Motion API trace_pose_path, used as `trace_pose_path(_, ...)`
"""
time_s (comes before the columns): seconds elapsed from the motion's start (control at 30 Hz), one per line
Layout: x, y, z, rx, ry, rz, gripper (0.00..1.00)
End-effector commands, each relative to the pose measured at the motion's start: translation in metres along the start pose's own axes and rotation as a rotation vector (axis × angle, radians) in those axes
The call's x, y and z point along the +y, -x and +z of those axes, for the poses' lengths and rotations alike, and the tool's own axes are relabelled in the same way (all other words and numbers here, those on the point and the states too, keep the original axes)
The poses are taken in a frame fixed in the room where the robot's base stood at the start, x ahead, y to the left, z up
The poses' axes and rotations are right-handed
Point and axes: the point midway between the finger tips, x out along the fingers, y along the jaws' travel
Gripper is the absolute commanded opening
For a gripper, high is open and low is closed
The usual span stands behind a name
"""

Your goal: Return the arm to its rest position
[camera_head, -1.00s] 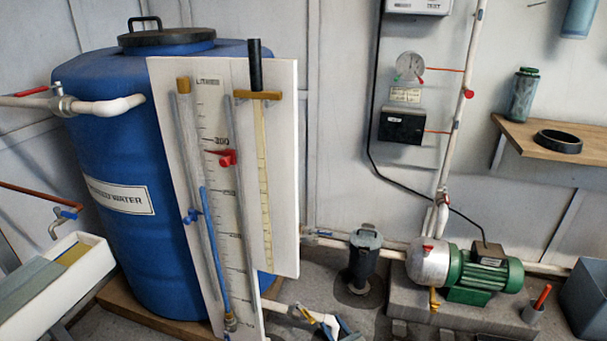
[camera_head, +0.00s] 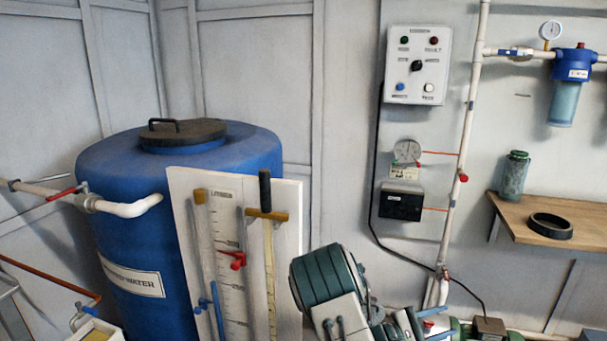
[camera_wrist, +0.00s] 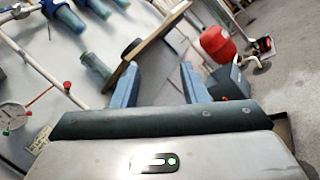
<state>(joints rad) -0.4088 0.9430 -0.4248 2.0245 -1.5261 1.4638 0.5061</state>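My gripper (camera_wrist: 160,84) shows in the wrist view with its two blue fingers well apart and nothing between them. It is clear of the things around it, with a wooden shelf (camera_wrist: 152,38) beyond the fingers. In the head view, part of my arm, dark green and white, rises at the bottom middle, in front of the pump area. The fingers cannot be made out clearly there.
The blue water tank (camera_head: 140,250) and white gauge board (camera_head: 288,220) stand left of my arm. A control box (camera_head: 418,65), pipe (camera_head: 474,95) and shelf (camera_head: 500,212) with a green bottle (camera_head: 513,174) and black ring (camera_head: 550,225) are right. A red vessel (camera_wrist: 217,44) stands on the floor.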

Motion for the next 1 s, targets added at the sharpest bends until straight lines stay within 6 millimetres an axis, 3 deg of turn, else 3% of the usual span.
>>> trace_pose_path(0.03,0.004,-0.008,0.026,0.0,-0.021,-0.088,0.4)
trace_pose_path(0.1,0.001,-0.013,0.05,0.006,-0.047,-0.209,0.4)
trace_pose_path(0.37,-0.011,-0.009,0.132,0.075,-0.158,-0.632,0.4)
trace_pose_path(0.67,-0.006,0.025,0.216,0.231,-0.331,-1.054,0.4)
trace_pose_path(1.0,0.028,0.076,0.303,0.479,-0.587,-1.423,0.4)
